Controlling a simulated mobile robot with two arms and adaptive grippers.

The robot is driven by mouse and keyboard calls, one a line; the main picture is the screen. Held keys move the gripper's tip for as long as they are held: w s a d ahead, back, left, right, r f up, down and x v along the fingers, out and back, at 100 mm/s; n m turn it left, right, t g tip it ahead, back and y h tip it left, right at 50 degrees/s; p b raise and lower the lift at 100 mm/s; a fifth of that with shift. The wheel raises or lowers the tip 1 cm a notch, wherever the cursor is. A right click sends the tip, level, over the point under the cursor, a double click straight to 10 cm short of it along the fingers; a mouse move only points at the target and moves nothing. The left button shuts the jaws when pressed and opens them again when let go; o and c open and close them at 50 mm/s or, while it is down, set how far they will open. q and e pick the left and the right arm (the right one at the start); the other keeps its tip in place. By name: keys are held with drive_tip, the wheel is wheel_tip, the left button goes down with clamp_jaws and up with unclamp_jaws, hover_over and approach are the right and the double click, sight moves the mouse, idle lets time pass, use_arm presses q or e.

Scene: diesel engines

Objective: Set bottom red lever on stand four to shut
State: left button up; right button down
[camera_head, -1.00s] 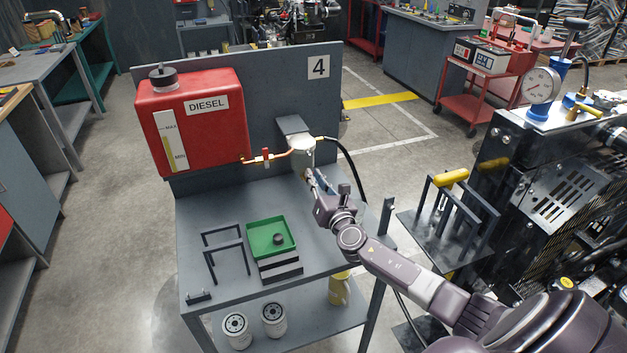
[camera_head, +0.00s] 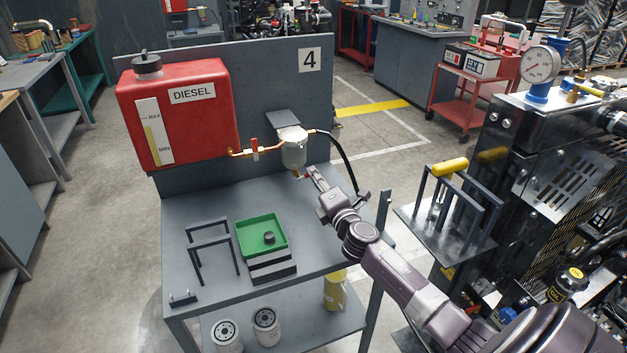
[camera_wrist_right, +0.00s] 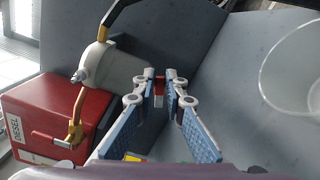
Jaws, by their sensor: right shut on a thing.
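Stand four is a grey bench with a back panel marked 4 (camera_head: 310,60). A pale fuel filter (camera_head: 293,155) hangs on the panel; it also shows in the right wrist view (camera_wrist_right: 112,70). The bottom red lever (camera_wrist_right: 158,90) shows between my right fingertips in the right wrist view, and is small and mostly hidden in the head view. My right gripper (camera_head: 311,171) is shut on it, just below and right of the filter bowl. An upper red lever (camera_head: 254,149) sits on the copper pipe left of the filter. My left gripper is out of view.
A red diesel tank (camera_head: 180,125) is on the panel's left. A green tray (camera_head: 255,222) and dark metal frames stand on the bench. A black hose (camera_head: 345,160) runs close behind my right gripper. A large engine (camera_head: 540,160) stands right. A clear round vessel (camera_wrist_right: 300,70) shows at the wrist view's right.

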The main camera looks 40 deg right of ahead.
drive_tip(key=shift+d+f+m+b, duration=0.1)
drive_tip(key=shift+f+m+b, duration=0.25)
drive_tip(key=shift+m, duration=0.6)
drive_tip(key=shift+d+f+m+b, duration=0.1)
drive_tip(key=shift+f+m+b, duration=0.2)
drive_tip(key=shift+m, duration=0.65)
drive_tip(key=shift+f, duration=0.15)
drive_tip(key=c, duration=2)
unclamp_jaws()
drive_tip(key=v, duration=1.2)
drive_tip(key=shift+s, duration=0.1)
drive_tip(key=shift+f, duration=0.1)
